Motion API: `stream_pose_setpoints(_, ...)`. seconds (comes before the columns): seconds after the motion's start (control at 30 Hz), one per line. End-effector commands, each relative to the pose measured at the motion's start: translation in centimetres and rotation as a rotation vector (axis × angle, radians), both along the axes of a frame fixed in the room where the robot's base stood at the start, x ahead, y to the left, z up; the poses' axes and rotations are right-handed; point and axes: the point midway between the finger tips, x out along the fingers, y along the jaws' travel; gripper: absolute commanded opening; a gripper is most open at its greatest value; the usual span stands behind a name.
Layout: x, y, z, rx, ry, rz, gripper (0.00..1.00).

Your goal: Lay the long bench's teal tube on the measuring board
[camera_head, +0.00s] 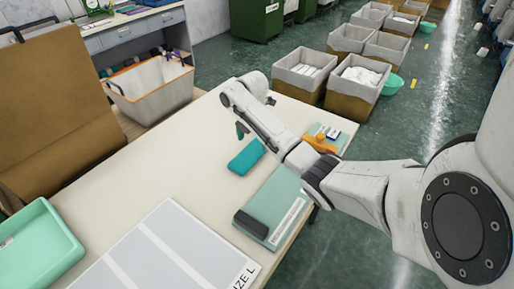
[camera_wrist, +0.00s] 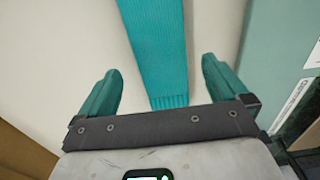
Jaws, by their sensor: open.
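The teal tube (camera_head: 247,157) lies flat on the pale long bench (camera_head: 150,165), near its middle. In the wrist view its ribbed end (camera_wrist: 160,60) lies between my two teal fingers, with a gap on each side. My gripper (camera_head: 242,130) is open and empty, just beyond the tube in the head view; my arm hides part of it. The measuring board, a grey-blue panel with white bands (camera_head: 160,245) and lettering ending in "ZE L", lies at the bench's near edge, cut off by the frame.
A green board (camera_head: 278,200) with a dark block (camera_head: 250,223) lies right of the tube. An orange item (camera_head: 319,143) sits near the bench's right end. A mint tray (camera_head: 35,250) is at lower left. A white bin (camera_head: 150,85) stands behind. Bare bench separates tube and measuring board.

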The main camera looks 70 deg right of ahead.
Motion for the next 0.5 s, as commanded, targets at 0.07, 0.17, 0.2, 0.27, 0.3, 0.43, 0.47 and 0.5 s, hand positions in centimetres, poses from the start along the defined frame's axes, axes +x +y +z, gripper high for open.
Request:
stream_pose_setpoints(0.07, -0.2, -0.2, -1.1, 0.002, 0.004, -0.002, 1.0)
stream_pose_setpoints(0.17, -0.1, -0.2, -2.6, 0.002, 0.004, -0.001, 1.0)
stream_pose_setpoints(0.2, -0.1, -0.2, -3.0, 0.002, 0.003, -0.002, 1.0)
stream_pose_setpoints(0.27, -0.1, -0.2, -3.5, 0.0, 0.002, -0.001, 1.0)
stream_pose_setpoints(0.3, -0.1, -0.2, -3.7, 0.0, 0.001, -0.001, 1.0)
stream_pose_setpoints(0.43, -0.1, -0.2, -3.9, 0.0, 0.0, -0.001, 1.0)
stream_pose_setpoints(0.47, -0.1, -0.2, -3.9, 0.0, 0.0, -0.001, 1.0)
stream_pose_setpoints(0.5, -0.1, -0.2, -3.9, 0.0, 0.0, 0.0, 1.0)
